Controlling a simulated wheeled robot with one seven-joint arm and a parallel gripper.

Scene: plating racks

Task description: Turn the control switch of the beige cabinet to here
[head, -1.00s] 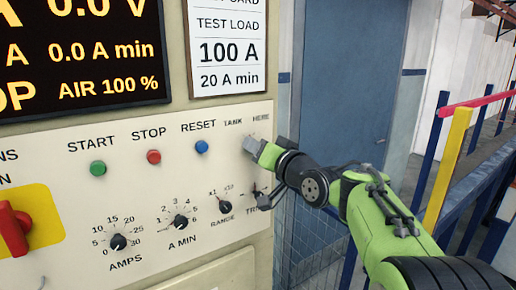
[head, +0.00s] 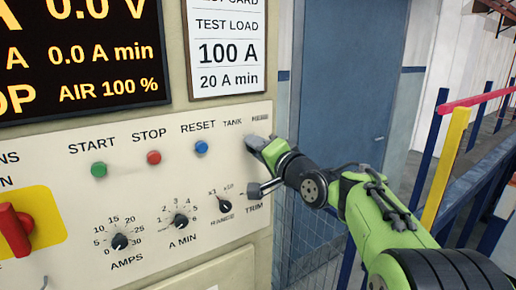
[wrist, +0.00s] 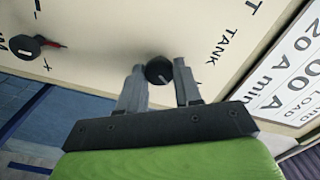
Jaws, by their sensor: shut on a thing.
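The beige cabinet's panel (head: 120,205) fills the left and middle of the head view. The control switch lies between the labels TANK (head: 232,123) and HERE (head: 261,118), mostly hidden behind my gripper (head: 254,141). In the wrist view the switch's dark round knob (wrist: 159,70) sits between the two grey fingers of my gripper (wrist: 158,80). The fingers are shut on it from both sides. The TANK label (wrist: 228,45) shows to its right there. I cannot tell which way the switch points.
Green (head: 99,169), red (head: 154,157) and blue (head: 202,147) buttons are left of the switch. Dials for AMPS (head: 120,241), A MIN (head: 181,221) and RANGE (head: 225,205) sit below. A blue door (head: 345,100) and railings (head: 445,165) stand right.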

